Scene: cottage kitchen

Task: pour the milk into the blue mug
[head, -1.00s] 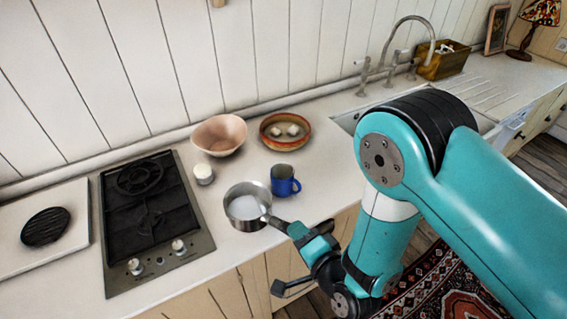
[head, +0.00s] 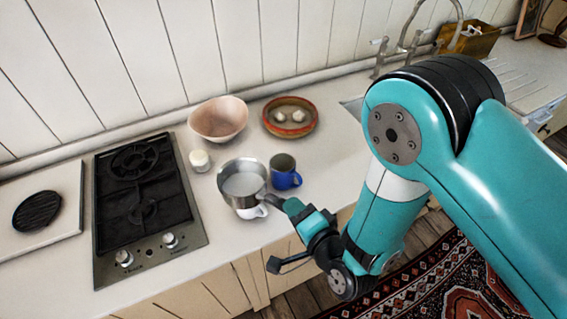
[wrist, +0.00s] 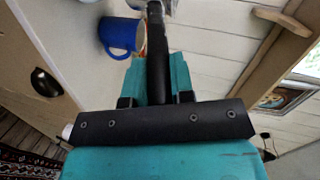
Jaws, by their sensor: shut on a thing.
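A small steel saucepan (head: 229,195) holds white milk (head: 241,184) and looks about level. My gripper (head: 290,207) is shut on the pan's dark handle, which also shows between the jaws in the wrist view (wrist: 157,65). The pan is held above the counter, just left of the blue mug (head: 285,179). The mug stands upright on the counter with its handle to the right; its inside looks dark. The mug also shows at the upper left of the wrist view (wrist: 119,35). The pan body is mostly out of the wrist view.
A white cup (head: 254,212) stands below the pan, partly hidden by it. A small white jar (head: 199,160), a pink bowl (head: 218,122) and an orange dish (head: 272,128) with pale round things stand behind. The gas hob (head: 109,228) is at left. The sink lies behind my arm.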

